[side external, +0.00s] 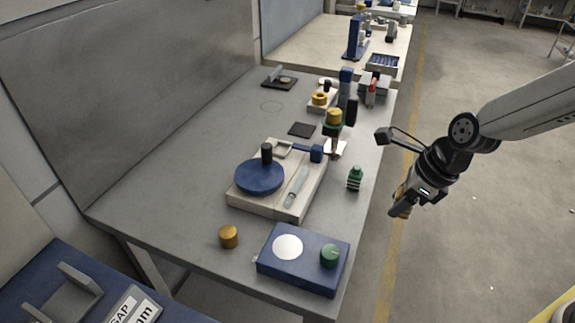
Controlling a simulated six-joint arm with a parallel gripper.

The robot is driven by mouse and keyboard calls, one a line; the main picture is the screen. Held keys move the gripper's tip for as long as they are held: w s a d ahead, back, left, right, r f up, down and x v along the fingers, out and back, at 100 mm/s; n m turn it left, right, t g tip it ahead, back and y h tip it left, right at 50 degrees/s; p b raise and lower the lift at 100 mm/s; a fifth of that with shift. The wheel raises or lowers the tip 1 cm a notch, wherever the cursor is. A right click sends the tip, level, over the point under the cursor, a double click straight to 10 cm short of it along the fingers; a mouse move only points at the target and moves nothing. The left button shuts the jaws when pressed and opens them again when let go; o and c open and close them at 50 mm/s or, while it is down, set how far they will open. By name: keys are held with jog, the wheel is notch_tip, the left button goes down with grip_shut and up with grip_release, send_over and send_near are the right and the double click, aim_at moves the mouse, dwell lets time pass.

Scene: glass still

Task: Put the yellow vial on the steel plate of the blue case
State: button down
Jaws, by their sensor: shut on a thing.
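The blue case (302,277) sits at the near end of the grey table. Its round, pale steel plate (287,246) is bare, and a green knob (330,255) stands to the right of it. My gripper (400,211) is off the table's right edge, to the right of and above the case, pointing down and left. It is shut on a small yellow thing, which looks like the yellow vial (404,212); the dark fingers hide most of it.
An amber round jar (228,236) stands left of the case. A pale board (246,201) with a blue disc (260,177) lies behind it. A green ribbed bottle (355,179) stands near the table's right edge. Several items stand farther back. The air above the case is clear.

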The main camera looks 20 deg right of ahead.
jog(key=shift+w+a, duration=0.1)
jog(key=w+a+n, duration=0.2)
jog(key=w+a, duration=0.3)
jog(key=a, duration=0.4)
jog(key=n+g+y, duration=0.1)
jog(key=n, duration=0.1)
send_over(277, 246)
jog(key=d, duration=0.1)
jog(key=shift+s+f, duration=0.2)
jog(key=shift+f, duration=0.3)
jog(key=shift+s+f, duration=0.2)
jog(key=shift+f, duration=0.3)
jog(key=shift+d+f, duration=0.1)
jog(key=shift+f, duration=2.9)
jog(key=shift+f, duration=0.5)
jog(key=shift+c, duration=0.7)
grip_release()
